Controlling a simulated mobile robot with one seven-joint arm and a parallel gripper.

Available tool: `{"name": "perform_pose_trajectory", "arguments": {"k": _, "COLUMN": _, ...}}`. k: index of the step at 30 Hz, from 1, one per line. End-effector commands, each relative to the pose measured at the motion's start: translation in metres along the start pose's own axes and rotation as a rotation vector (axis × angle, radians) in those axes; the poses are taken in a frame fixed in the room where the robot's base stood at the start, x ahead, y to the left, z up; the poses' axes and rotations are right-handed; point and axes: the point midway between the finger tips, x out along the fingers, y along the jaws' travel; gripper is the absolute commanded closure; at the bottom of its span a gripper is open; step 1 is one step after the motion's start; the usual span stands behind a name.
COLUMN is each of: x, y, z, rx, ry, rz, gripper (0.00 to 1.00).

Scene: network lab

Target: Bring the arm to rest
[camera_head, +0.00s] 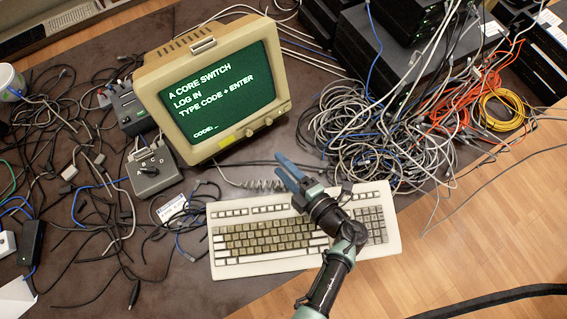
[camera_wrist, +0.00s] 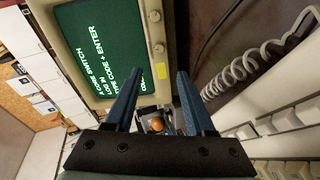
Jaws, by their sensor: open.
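My gripper (camera_head: 291,172) is over the upper edge of the keyboard, in front of the monitor, in the head view. In the wrist view my gripper (camera_wrist: 156,84) shows two blue fingers standing apart with nothing between them. The jaws are open and empty. My arm reaches in from the bottom of the head view and hides part of the keyboard's right half.
A beige monitor (camera_head: 153,82) with a green login screen stands behind the keyboard (camera_head: 233,262). A tangle of cables (camera_head: 360,145) lies to the right, black network boxes (camera_head: 375,50) behind it. A grey switch box (camera_head: 155,182) and more cables lie left.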

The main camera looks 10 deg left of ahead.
Motion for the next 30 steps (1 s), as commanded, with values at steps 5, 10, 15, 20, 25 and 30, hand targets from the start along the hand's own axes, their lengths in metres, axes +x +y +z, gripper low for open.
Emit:
{"name": "perform_pose_trajectory", "arguments": {"k": 5, "x": 0.0, "y": 0.0, "z": 0.0, "rx": 0.0, "ry": 0.0, "rz": 0.0, "gripper": 0.45}}
{"name": "perform_pose_trajectory", "arguments": {"k": 10, "x": 0.0, "y": 0.0, "z": 0.0, "rx": 0.0, "ry": -0.001, "rz": 0.0, "gripper": 0.45}}
{"name": "perform_pose_trajectory", "arguments": {"k": 15, "x": 0.001, "y": 0.006, "z": 0.003, "rx": -0.006, "ry": -0.009, "rz": 0.01, "gripper": 0.45}}
{"name": "perform_pose_trajectory", "arguments": {"k": 20, "x": 0.007, "y": 0.062, "z": 0.031, "rx": -0.056, "ry": -0.09, "rz": 0.111, "gripper": 0.45}}
{"name": "perform_pose_trajectory", "arguments": {"k": 25, "x": 0.004, "y": 0.181, "z": 0.07, "rx": -0.114, "ry": -0.236, "rz": 0.341, "gripper": 0.45}}
{"name": "perform_pose_trajectory", "arguments": {"k": 30, "x": -0.021, "y": 0.31, "z": 0.087, "rx": -0.112, "ry": -0.348, "rz": 0.616, "gripper": 0.45}}
